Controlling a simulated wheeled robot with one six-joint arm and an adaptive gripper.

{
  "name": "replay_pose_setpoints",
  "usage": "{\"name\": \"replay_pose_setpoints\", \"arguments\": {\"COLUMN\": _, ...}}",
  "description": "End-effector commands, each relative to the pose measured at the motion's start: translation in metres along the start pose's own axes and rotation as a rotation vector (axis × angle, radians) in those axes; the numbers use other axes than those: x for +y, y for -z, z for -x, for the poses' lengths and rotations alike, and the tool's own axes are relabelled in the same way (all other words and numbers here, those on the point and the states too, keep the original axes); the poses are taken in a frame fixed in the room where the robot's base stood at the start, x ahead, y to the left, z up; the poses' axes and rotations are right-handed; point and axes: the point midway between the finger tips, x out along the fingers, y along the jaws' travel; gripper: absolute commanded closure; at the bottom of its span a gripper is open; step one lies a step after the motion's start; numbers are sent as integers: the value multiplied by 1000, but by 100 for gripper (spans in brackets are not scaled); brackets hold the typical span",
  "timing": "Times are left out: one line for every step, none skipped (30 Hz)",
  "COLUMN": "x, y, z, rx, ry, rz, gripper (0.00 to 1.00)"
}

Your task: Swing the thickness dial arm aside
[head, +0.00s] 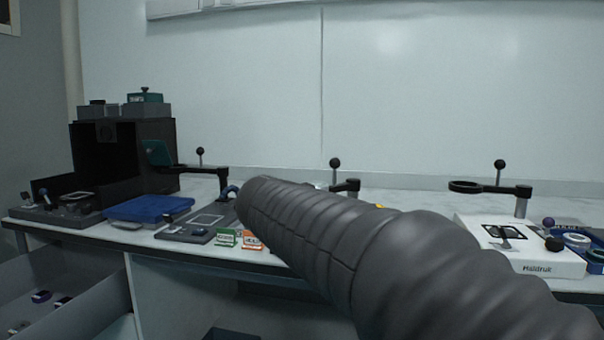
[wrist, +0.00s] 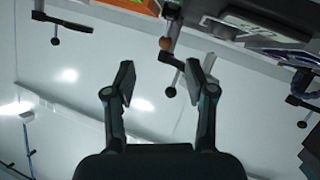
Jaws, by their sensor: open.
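Three black swing arms with ball knobs stand on posts along the bench in the head view: a left one (head: 205,168), a middle one (head: 347,186) partly hidden behind my arm, and a right one (head: 490,187) with a ring end. I cannot tell which is the thickness dial arm. My gripper (wrist: 158,82) shows in the wrist view, open and empty, its two fingers apart. Contact is not clear. My gripper is hidden in the head view.
A white instrument (head: 540,262) stands below the right arm, with a blue tray of rings (head: 578,238) beside it. A blue pad (head: 148,208) and a dark open box (head: 125,158) are at left. Small green (head: 227,238) and orange (head: 251,241) cards stand at the front edge.

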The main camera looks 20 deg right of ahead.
Motion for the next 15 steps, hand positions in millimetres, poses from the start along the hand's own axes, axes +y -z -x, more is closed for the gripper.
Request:
{"name": "replay_pose_setpoints", "arguments": {"x": -11, "y": 18, "z": -8, "rx": 62, "ry": -28, "rz": -26, "gripper": 45}}
{"name": "replay_pose_setpoints", "arguments": {"x": -15, "y": 30, "z": -11, "rx": 99, "ry": -43, "rz": -46, "gripper": 45}}
{"name": "replay_pose_setpoints", "arguments": {"x": -20, "y": 45, "z": -14, "rx": 147, "ry": -60, "rz": -70, "gripper": 45}}
{"name": "replay_pose_setpoints", "arguments": {"x": -23, "y": 56, "z": -15, "rx": 181, "ry": -70, "rz": -88, "gripper": 45}}
{"name": "replay_pose_setpoints", "arguments": {"x": -26, "y": 65, "z": -16, "rx": 212, "ry": -78, "rz": -102, "gripper": 45}}
{"name": "replay_pose_setpoints", "arguments": {"x": -30, "y": 75, "z": -17, "rx": 248, "ry": -87, "rz": -119, "gripper": 45}}
{"name": "replay_pose_setpoints", "arguments": {"x": -33, "y": 82, "z": -17, "rx": 271, "ry": -91, "rz": -132, "gripper": 45}}
{"name": "replay_pose_setpoints", "arguments": {"x": -35, "y": 88, "z": -17, "rx": 291, "ry": -95, "rz": -142, "gripper": 45}}
{"name": "replay_pose_setpoints", "arguments": {"x": -37, "y": 94, "z": -18, "rx": 312, "ry": -98, "rz": -152, "gripper": 45}}
{"name": "replay_pose_setpoints", "arguments": {"x": -38, "y": 97, "z": -17, "rx": 324, "ry": -100, "rz": -159, "gripper": 45}}
{"name": "replay_pose_setpoints", "arguments": {"x": -39, "y": 100, "z": -17, "rx": 333, "ry": -102, "rz": -163, "gripper": 45}}
{"name": "replay_pose_setpoints", "arguments": {"x": -39, "y": 103, "z": -18, "rx": 342, "ry": -103, "rz": -167, "gripper": 45}}
{"name": "replay_pose_setpoints", "arguments": {"x": -39, "y": 104, "z": -19, "rx": 345, "ry": -104, "rz": -170, "gripper": 45}}
{"name": "replay_pose_setpoints", "arguments": {"x": -39, "y": 106, "z": -20, "rx": 347, "ry": -104, "rz": -171, "gripper": 45}}
{"name": "replay_pose_setpoints", "arguments": {"x": -38, "y": 107, "z": -24, "rx": 347, "ry": -105, "rz": -171, "gripper": 45}}
